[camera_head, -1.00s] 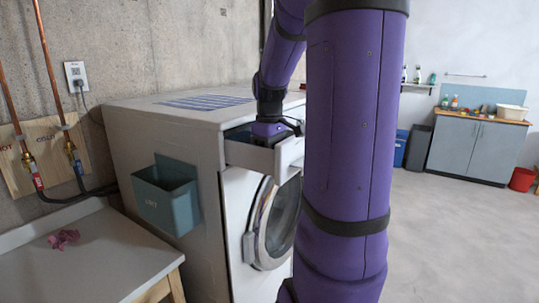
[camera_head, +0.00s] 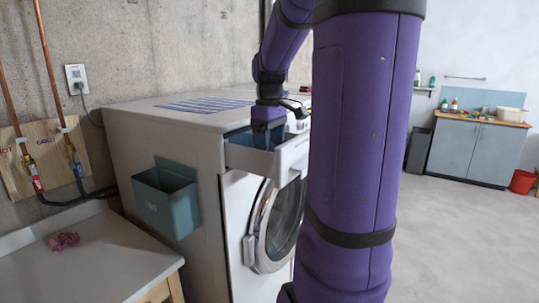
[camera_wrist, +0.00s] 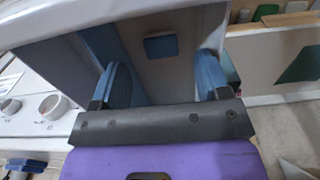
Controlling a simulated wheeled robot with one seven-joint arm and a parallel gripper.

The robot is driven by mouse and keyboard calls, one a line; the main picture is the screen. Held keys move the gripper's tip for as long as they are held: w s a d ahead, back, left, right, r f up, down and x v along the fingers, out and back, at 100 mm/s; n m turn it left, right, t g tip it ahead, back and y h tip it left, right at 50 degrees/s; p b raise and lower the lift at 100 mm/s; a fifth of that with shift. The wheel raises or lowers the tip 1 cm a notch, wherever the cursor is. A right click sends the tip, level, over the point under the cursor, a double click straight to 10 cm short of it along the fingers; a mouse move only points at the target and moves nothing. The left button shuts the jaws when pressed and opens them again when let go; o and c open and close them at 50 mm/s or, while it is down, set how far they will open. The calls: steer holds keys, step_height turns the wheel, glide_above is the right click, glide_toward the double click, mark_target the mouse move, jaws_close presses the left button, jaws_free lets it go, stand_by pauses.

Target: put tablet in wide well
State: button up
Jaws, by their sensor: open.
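The tablet (camera_wrist: 160,47) is a small blue rounded square. In the wrist view it lies on the grey floor of a well in the pulled-out drawer (camera_head: 250,160) of the washing machine; I cannot tell surely from its width which well this is. My gripper (camera_wrist: 160,80) is open and empty, its two blue fingers apart on either side of the tablet's line and not touching it. In the head view my gripper (camera_head: 266,136) points down into the drawer, its fingertips partly hidden by the drawer walls. The tablet is hidden in the head view.
The washing machine (camera_head: 165,125) stands against the concrete wall, with a teal bin (camera_head: 170,205) on its side. A bench (camera_head: 90,265) with a pink cloth (camera_head: 63,241) is at the lower left. A cabinet (camera_head: 475,150) stands far right. The floor between is clear.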

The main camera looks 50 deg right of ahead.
step_height(320, 180, up, 7)
steer(key=s+a+t, duration=0.2)
steer(key=a, duration=1.3)
steer(key=s+a+f+t, duration=0.1)
steer(key=s+a+f, duration=0.1)
steer(key=s+a, duration=0.2)
steer(key=s+a+f+m+t, duration=0.1)
steer(key=s+a+f+t, duration=0.1)
steer(key=a, duration=0.5)
steer(key=shift+s+a+f, duration=0.2)
steer(key=shift+s+f, duration=0.55)
steer(key=shift+s, duration=0.15)
steer(key=shift+d, duration=0.1)
